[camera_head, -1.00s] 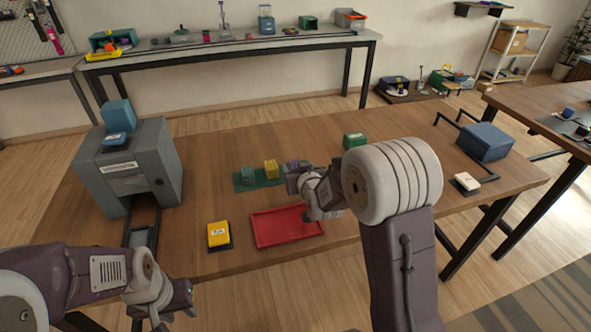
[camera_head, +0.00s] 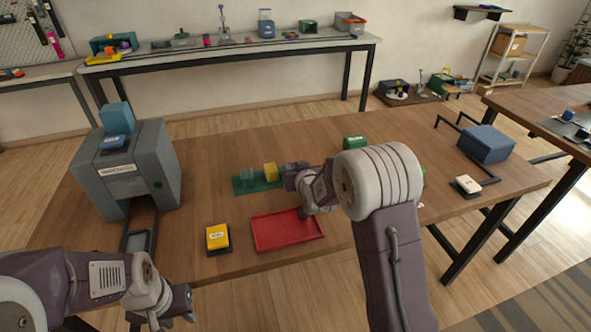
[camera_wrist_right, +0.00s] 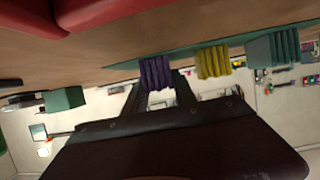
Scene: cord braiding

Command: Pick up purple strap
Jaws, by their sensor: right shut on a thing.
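The purple strap (camera_wrist_right: 157,73), a ridged bundle, sits between the fingers of my right gripper (camera_wrist_right: 160,88) in the right wrist view. In the head view my right gripper (camera_head: 287,177) is at the right end of the green mat (camera_head: 243,187) and mostly hides the strap. My right gripper is shut on the purple strap. A yellow strap (camera_head: 270,172) and a grey-green strap (camera_head: 247,176) stand on the mat to its left. They also show in the right wrist view, yellow (camera_wrist_right: 213,62) and grey-green (camera_wrist_right: 272,48). My left gripper (camera_head: 188,300) hangs before the table's front edge; its finger gap is unclear.
A grey machine (camera_head: 130,175) stands at the left. A green block (camera_head: 354,142) and a blue box (camera_head: 486,144) are further right.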

